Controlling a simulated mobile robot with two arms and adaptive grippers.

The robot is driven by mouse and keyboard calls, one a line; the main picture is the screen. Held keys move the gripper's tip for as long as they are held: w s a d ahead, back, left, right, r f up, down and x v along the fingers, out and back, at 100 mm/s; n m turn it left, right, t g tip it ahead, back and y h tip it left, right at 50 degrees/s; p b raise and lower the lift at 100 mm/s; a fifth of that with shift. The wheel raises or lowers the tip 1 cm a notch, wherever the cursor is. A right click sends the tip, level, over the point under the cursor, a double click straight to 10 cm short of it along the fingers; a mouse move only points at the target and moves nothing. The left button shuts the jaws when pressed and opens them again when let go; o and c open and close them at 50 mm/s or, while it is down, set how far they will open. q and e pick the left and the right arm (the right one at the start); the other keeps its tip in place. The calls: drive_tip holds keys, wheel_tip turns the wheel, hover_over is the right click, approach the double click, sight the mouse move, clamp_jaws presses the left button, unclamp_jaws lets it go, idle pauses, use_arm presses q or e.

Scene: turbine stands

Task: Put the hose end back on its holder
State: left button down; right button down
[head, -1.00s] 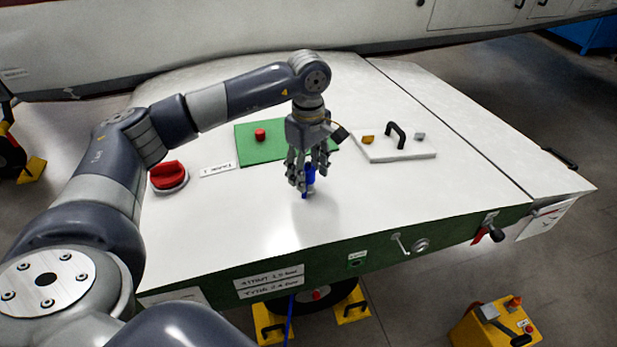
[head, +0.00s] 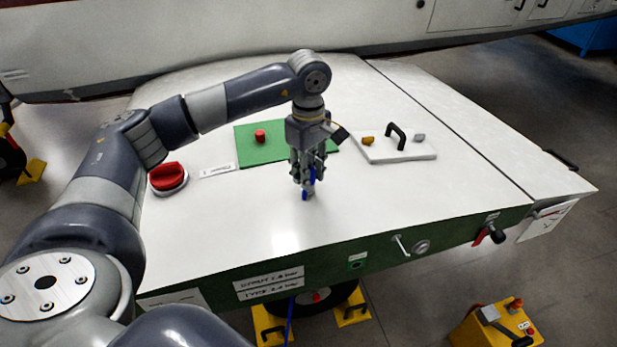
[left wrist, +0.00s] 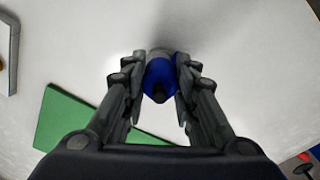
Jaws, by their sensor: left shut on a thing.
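The hose end (head: 305,195), a blue piece with a grey metal part, stands about upright over the white stand top. My left gripper (head: 308,183) points down and is shut around it. In the left wrist view the blue hose end (left wrist: 160,80) sits between the two sides of fingers, its dark tip toward the camera. I cannot tell whether its lower end touches the surface. A thin blue hose (head: 290,322) hangs below the front edge. I cannot make out which part is the holder. My right gripper is not in view.
A red knob (head: 168,178) is left of the gripper. A green plate (head: 290,155) with a red button lies behind it. A white plate (head: 405,152) with a black handle is at right. A yellow box (head: 495,322) stands on the floor. The front of the top is clear.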

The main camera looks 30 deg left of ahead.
use_arm(q)
drive_tip(key=shift+r, duration=0.4)
drive_tip(key=shift+r+p, duration=0.2)
drive_tip(key=shift+p, duration=0.15)
drive_tip(key=shift+r+p, duration=0.95)
drive_tip(key=shift+r, duration=0.55)
